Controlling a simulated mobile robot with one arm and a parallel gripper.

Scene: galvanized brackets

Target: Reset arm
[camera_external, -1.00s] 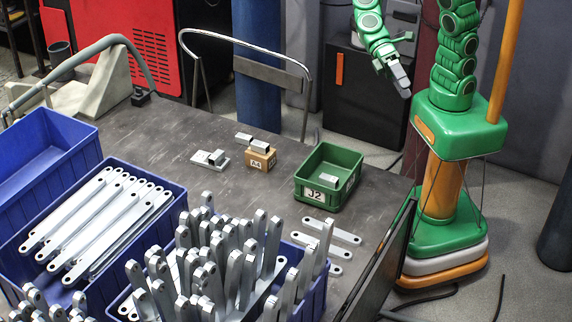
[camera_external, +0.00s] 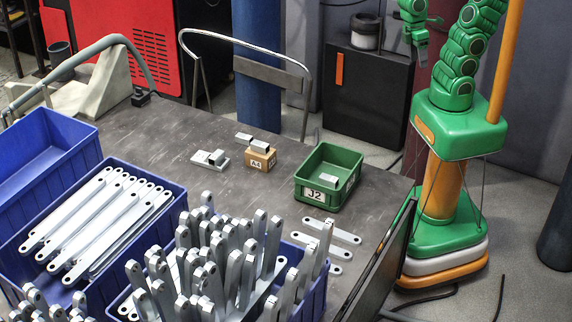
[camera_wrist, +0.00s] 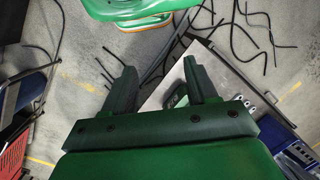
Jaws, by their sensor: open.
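My gripper (camera_external: 421,50) is at the top right of the external view, raised in front of the dark cabinet and clear of the table. In the wrist view my gripper (camera_wrist: 158,88) has its two dark fingers apart with nothing between them. The wrist camera looks down past the fingers at the floor and at the table (camera_wrist: 228,75).
The table (camera_external: 105,140) holds a green bin (camera_external: 345,195) marked J2, a cardboard block (camera_external: 262,161) marked A4 and loose flat brackets (camera_external: 331,230). A dark screen (camera_external: 378,265) stands at the table's right edge.

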